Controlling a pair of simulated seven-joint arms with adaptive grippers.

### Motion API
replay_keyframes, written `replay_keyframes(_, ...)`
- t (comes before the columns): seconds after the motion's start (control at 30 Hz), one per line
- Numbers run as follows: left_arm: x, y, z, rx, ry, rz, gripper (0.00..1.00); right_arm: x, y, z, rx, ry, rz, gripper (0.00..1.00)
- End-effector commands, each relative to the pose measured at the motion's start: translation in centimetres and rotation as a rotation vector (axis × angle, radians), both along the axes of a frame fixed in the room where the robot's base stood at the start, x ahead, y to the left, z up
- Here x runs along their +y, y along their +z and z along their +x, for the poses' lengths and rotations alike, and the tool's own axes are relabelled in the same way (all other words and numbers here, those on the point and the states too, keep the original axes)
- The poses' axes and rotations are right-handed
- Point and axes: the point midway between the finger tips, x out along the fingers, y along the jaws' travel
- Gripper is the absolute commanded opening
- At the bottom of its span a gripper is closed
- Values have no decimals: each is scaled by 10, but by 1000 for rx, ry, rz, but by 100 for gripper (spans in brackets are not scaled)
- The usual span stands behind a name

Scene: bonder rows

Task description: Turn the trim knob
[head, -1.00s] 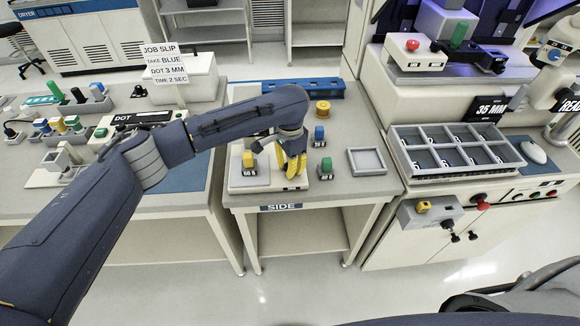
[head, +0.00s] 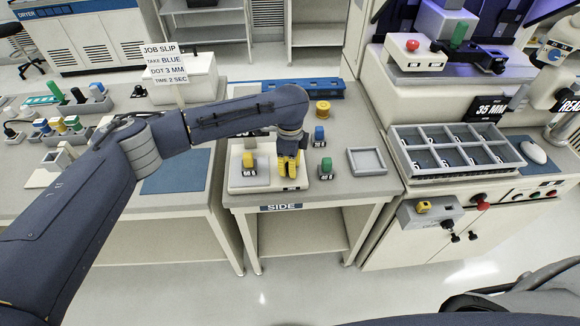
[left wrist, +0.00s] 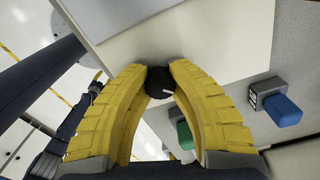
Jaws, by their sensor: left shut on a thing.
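The trim knob (left wrist: 159,82) is a small black knob with a white pointer line, in the left wrist view. It sits on a pale box (head: 262,186) on the side table. My left gripper (head: 288,168) has its yellow fingers down at the front right of this box. In the left wrist view the fingertips (left wrist: 158,75) are shut on the knob, one on each side. In the head view the fingers hide the knob. My right gripper is not in view.
A yellow-topped block (head: 249,163) is on the box, left of my gripper. A blue-topped block (head: 318,133) and a green-topped block (head: 326,166) stand close on the right. An empty grey tray (head: 350,162) lies further right. A yellow spool (head: 323,108) stands behind.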

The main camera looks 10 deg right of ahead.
Motion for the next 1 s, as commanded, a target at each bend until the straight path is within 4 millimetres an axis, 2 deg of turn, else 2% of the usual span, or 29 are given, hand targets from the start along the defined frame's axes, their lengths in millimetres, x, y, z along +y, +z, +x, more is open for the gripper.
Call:
replay_keyframes(0.4,1,0,1,-2,-216,1,0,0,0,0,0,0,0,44)
replay_keyframes(1.0,1,0,1,-2,-263,2,0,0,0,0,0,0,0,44)
